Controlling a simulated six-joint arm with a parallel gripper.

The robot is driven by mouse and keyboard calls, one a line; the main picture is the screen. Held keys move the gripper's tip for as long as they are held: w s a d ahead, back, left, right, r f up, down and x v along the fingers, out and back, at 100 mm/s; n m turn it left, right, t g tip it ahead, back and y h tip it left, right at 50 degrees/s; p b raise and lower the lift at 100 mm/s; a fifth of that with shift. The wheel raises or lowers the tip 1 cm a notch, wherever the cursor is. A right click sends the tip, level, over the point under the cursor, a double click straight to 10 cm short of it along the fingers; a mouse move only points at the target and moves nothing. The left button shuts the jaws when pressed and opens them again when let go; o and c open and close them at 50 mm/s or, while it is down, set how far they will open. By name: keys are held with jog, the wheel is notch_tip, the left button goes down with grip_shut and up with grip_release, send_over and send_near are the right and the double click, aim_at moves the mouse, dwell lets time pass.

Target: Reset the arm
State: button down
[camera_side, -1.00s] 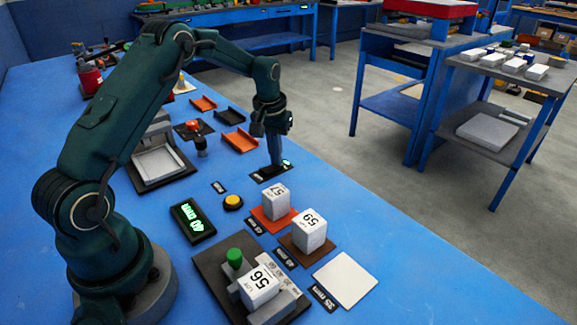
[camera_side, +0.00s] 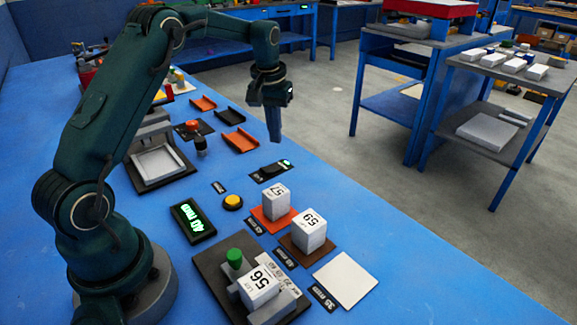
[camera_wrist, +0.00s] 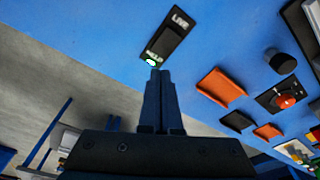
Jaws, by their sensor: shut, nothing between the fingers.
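My gripper (camera_side: 274,138) is shut and empty, held in the air above the far right edge of the blue table, fingers pointing down. In the wrist view my gripper (camera_wrist: 160,75) shows its fingers together. Below it lies a small black switch plate (camera_side: 270,171) with a lit green spot at one end; the wrist view shows this plate (camera_wrist: 168,38) with the words LIVE and HELD and a light at the HELD end. The fingers are apart from the plate.
White block 57 (camera_side: 276,200) stands on an orange pad, block 59 (camera_side: 310,231) on a brown pad, and block 56 (camera_side: 258,287) in a grey fixture. A white pad (camera_side: 345,279) is bare. A green display (camera_side: 193,219) and yellow button (camera_side: 232,202) sit nearby. Orange trays (camera_side: 239,140) lie farther back.

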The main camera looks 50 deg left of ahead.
jog(key=shift+r, duration=0.35)
jog(key=s+d+r+m+t, duration=0.1)
jog(key=s+d+r+t, duration=0.15)
jog(key=d+r, duration=0.35)
jog(key=s+d+r+m+t, duration=0.1)
jog(key=s+d+r+m, duration=0.2)
jog(key=r, duration=0.4)
jog(key=s+d+f+m, duration=0.1)
jog(key=s+d+f, duration=0.1)
jog(key=s, duration=0.6)
jog(key=s+d+f+m, duration=0.1)
jog(key=s+d+f, duration=0.2)
jog(key=s+d, duration=0.2)
jog(key=s, duration=0.3)
jog(key=shift+s+f+h, duration=0.25)
jog(key=shift+f+h, duration=0.05)
jog(key=shift+h, duration=0.1)
